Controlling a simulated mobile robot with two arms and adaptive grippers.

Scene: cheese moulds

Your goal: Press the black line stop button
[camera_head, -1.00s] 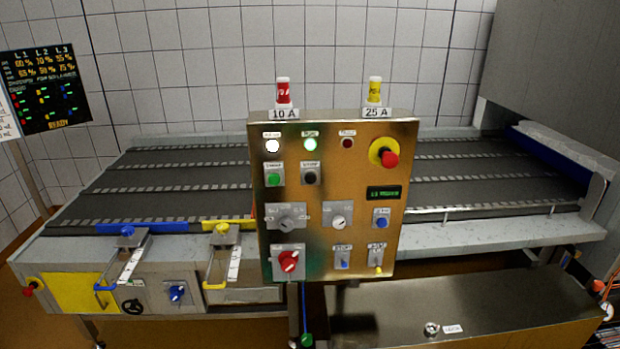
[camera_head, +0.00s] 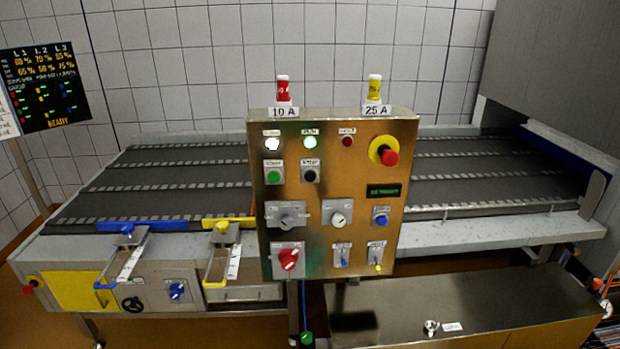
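The black line stop button (camera_head: 310,175) is a small round black button on the upright metal control panel (camera_head: 330,245). It sits in the second row, under the lit green lamp (camera_head: 310,142) and just right of a green button (camera_head: 274,176). Its label above is too blurred to read surely. Nothing covers it. Neither of my grippers shows in the head view.
A red mushroom button on a yellow base (camera_head: 386,152) is at the panel's upper right. Knobs and a red rotary switch (camera_head: 289,259) are lower down. Conveyor lanes (camera_head: 170,175) run behind the panel. A metal cabinet (camera_head: 480,305) stands at lower right.

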